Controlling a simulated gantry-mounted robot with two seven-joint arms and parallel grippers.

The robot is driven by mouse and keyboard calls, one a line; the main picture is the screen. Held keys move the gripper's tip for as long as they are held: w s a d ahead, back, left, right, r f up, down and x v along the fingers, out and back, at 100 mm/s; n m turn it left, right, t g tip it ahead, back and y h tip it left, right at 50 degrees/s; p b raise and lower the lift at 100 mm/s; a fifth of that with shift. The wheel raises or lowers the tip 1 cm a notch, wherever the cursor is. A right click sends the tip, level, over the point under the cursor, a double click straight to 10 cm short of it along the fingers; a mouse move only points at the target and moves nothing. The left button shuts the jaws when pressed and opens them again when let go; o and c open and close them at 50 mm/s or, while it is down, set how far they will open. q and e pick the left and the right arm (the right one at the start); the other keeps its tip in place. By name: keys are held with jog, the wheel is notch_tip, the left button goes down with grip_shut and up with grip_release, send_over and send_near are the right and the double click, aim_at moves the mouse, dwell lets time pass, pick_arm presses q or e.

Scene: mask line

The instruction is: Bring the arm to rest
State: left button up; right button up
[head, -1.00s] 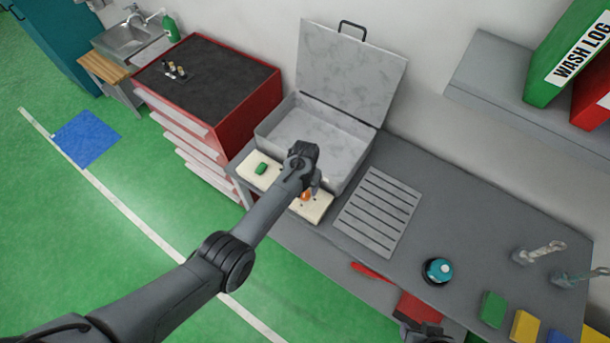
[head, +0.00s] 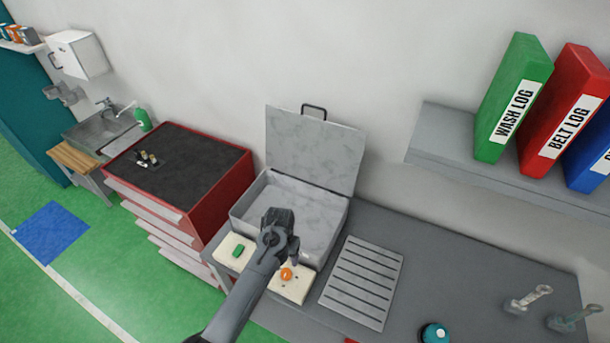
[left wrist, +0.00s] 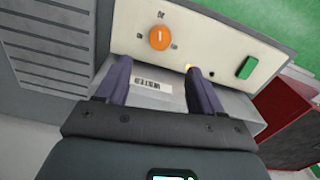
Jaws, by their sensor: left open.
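My left arm reaches up from the bottom of the head view. Its gripper (head: 292,252) is over the front of a grey washer box whose lid (head: 315,150) stands open. In the left wrist view the gripper (left wrist: 158,76) is open, with two dark fingers apart and nothing between them. Beyond the fingertips is a cream control panel (left wrist: 225,52) with an orange knob (left wrist: 159,37), a green button (left wrist: 246,67) and a small lit amber lamp (left wrist: 189,68). I cannot tell whether a finger touches the box. My right gripper is out of view.
A slatted grey plate (head: 362,284) lies right of the box on the grey bench. A teal-topped button (head: 434,333) and clear taps (head: 528,298) are further right. A red drawer cabinet (head: 225,195) stands left. A shelf (head: 430,140) with binders is above right.

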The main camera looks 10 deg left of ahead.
pick_arm(q)
jog(key=s+a+f+g+p, duration=0.1)
jog(key=s+a+f+g, duration=0.1)
jog(key=s+f, duration=0.6)
jog(key=s+a+f+g+p, duration=0.1)
jog(key=s+f, duration=0.5)
jog(key=s, duration=0.5)
jog(key=s+a+r, duration=0.1)
jog(key=s+a, duration=0.2)
jog(key=s, duration=0.9)
jog(key=s+r+t+p, duration=0.2)
jog(key=s+r, duration=0.3)
jog(key=r, duration=0.5)
jog(key=w+d+r+t, duration=0.1)
jog(key=r+t, duration=0.1)
jog(key=r, duration=0.5)
jog(key=w+r+t, duration=0.2)
jog(key=r, duration=0.6)
jog(key=shift+w+d+r+m+t, duration=0.25)
jog(key=shift+d+m+t, duration=0.05)
jog(key=shift+d+m, duration=0.1)
